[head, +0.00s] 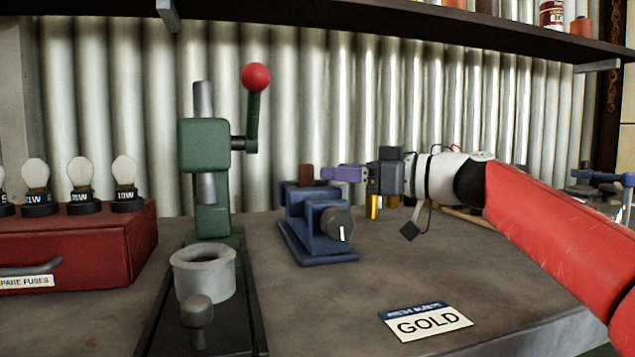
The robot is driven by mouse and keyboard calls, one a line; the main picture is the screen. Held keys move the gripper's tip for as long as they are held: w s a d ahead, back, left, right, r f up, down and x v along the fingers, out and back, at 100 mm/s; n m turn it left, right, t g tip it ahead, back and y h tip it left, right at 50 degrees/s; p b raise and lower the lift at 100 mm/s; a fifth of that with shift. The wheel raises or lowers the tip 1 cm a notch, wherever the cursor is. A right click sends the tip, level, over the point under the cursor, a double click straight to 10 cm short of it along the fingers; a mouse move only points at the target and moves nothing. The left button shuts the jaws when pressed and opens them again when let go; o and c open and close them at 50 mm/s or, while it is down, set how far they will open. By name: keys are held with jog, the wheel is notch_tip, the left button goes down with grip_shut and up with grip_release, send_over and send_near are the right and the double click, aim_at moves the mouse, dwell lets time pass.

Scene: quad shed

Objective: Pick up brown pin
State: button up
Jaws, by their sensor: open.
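The brown pin (306,174) stands upright at the blue vise (318,222), its top showing above the jaws. Its lower part is hidden by the vise. My gripper (328,173) comes in from the right, level with the pin's top, with its purple fingers pointing left. The fingers are open and their tips are just right of the pin in the picture. I cannot tell from this view whether they are beside it or at a different depth.
A green press (205,146) with a red-knobbed lever stands left of the vise. A red fuse box (75,245) with bulbs is at the far left. A GOLD card (426,321) lies on the bench front. Gold-coloured pieces (374,206) show below my gripper. A shelf (400,22) runs overhead.

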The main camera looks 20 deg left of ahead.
aim_at(313, 169)
jog(key=shift+w+a+r, duration=0.1)
jog(key=shift+w+a, duration=0.1)
jog(key=shift+a, duration=0.1)
jog(key=p+x, duration=0.3)
jog(key=x, duration=0.3)
jog(key=shift+w+a+p, duration=0.1)
jog(key=shift+a+p, duration=0.05)
jog(key=shift+p, duration=0.15)
jog(key=shift+w+a, duration=0.1)
jog(key=shift+a, duration=0.3)
grip_shut()
